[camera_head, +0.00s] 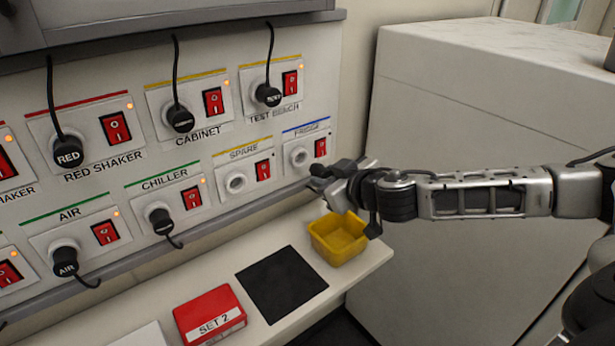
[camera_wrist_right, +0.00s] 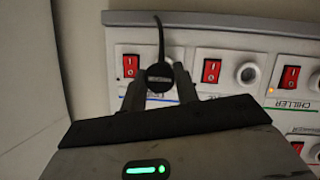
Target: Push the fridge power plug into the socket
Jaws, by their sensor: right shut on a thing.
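The fridge socket (camera_head: 299,156) is a pale round opening under a blue line on the wall panel, left of its red switch (camera_head: 320,147). It looks empty in the head view. My right gripper (camera_head: 325,178) is in front of the panel, just below and right of that socket. In the right wrist view its two fingers are shut on the black fridge plug (camera_wrist_right: 159,78), whose cord runs up in the picture. There the plug covers the fridge socket area, beside the red switch (camera_wrist_right: 130,66). A gap to the panel shows in the head view. My left gripper is not in view.
The empty spare socket (camera_head: 236,183) is left of the fridge socket. The test bench plug (camera_head: 268,95) and cabinet plug (camera_head: 180,119) sit above. A yellow bin (camera_head: 338,239), black mat (camera_head: 281,284) and red box (camera_head: 210,315) are on the shelf below. A white cabinet (camera_head: 470,120) stands right.

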